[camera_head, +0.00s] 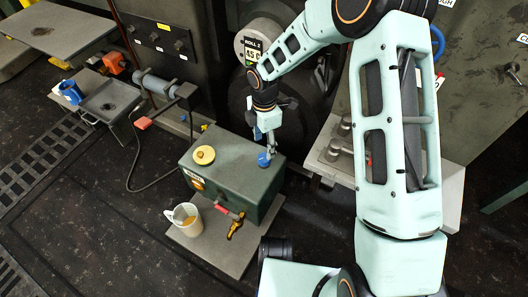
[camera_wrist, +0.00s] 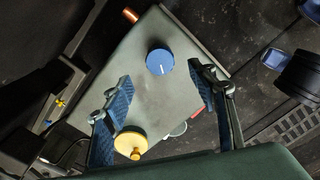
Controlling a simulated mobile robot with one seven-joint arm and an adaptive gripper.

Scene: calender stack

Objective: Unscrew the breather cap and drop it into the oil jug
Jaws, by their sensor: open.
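A green box-shaped tank (camera_head: 225,150) has a blue round cap (camera_head: 263,161) and a yellow round cap (camera_head: 204,155) on top. Which one is the breather cap I cannot tell for sure. A white jug (camera_head: 172,222) with amber oil in it stands beside the tank's near left side. My gripper (camera_head: 267,143) points down just above the blue cap. In the wrist view my gripper (camera_wrist: 160,76) is open, with the blue cap (camera_wrist: 160,62) showing between its fingertips and a white line on the cap's top.
A red-handled brass tap (camera_head: 235,225) sticks out from the tank's near side. A grey plate (camera_head: 222,247) lies under tank and jug. A dark hose (camera_head: 135,170) runs to the tank's left. Machinery stands close behind. Open floor lies at lower left.

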